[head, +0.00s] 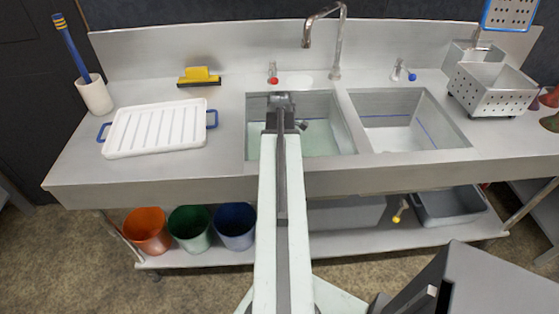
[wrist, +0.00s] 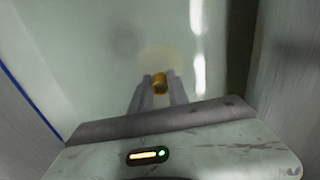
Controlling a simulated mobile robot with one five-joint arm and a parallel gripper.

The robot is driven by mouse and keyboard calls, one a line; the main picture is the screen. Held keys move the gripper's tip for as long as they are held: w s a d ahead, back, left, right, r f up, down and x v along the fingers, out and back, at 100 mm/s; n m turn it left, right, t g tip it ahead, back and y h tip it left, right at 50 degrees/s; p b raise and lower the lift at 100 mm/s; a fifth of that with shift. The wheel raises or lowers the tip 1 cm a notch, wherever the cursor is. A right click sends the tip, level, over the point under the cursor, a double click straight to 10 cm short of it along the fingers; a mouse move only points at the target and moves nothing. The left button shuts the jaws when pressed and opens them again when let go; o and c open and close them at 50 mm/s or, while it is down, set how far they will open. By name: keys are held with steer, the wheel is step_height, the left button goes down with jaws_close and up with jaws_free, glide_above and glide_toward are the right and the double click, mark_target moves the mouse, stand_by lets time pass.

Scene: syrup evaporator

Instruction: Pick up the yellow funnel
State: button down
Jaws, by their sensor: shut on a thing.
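In the wrist view, the two grey fingers of my gripper (wrist: 158,92) are closed on the small orange-yellow end of the yellow funnel (wrist: 160,82). A pale yellowish round shape shows just beyond it, blurred under cloudy pale-green water; it looks like the funnel's wide part. In the head view my arm reaches over the counter front into the left sink basin (head: 335,128). My arm hides the funnel and the fingertips there. I cannot tell whether the funnel touches the basin floor.
Basin walls stand close on both sides in the wrist view. A tall tap (head: 336,40) rises behind the basins. The right basin (head: 405,125) lies beside.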

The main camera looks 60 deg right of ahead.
step_height(320, 180, up, 10)
steer(key=p, duration=0.8)
steer(key=shift+f+p, duration=0.25)
steer(key=shift+p, duration=0.15)
step_height(320, 180, up, 18)
steer(key=p, duration=1.8)
